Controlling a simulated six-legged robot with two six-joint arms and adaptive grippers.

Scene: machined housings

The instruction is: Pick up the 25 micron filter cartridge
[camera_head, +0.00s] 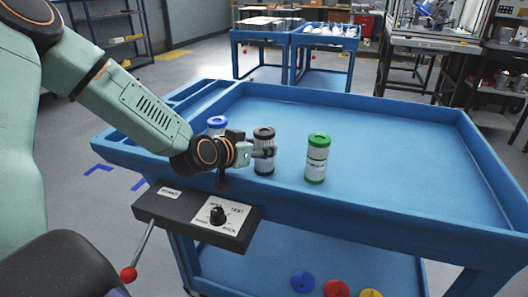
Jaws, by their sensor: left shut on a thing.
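Three white filter cartridges are in the tray of a blue cart (400,125). One has a blue cap (217,121) and is partly hidden behind my left gripper. One has black ends (264,134), and one has green ends (317,158) and stands upright to the right. The labels are too small to read, so I cannot tell which is the 25 micron one. My left gripper (267,152) is shut on the black-ended cartridge, which is upright. I cannot tell whether its base touches the tray. My right gripper is not in view.
A black control box (197,217) with a knob and red-ball lever (128,273) is on the cart's near side. Blue, red and yellow discs (336,288) lie on the lower shelf. The tray's right side is clear. Other blue carts (262,37) stand behind.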

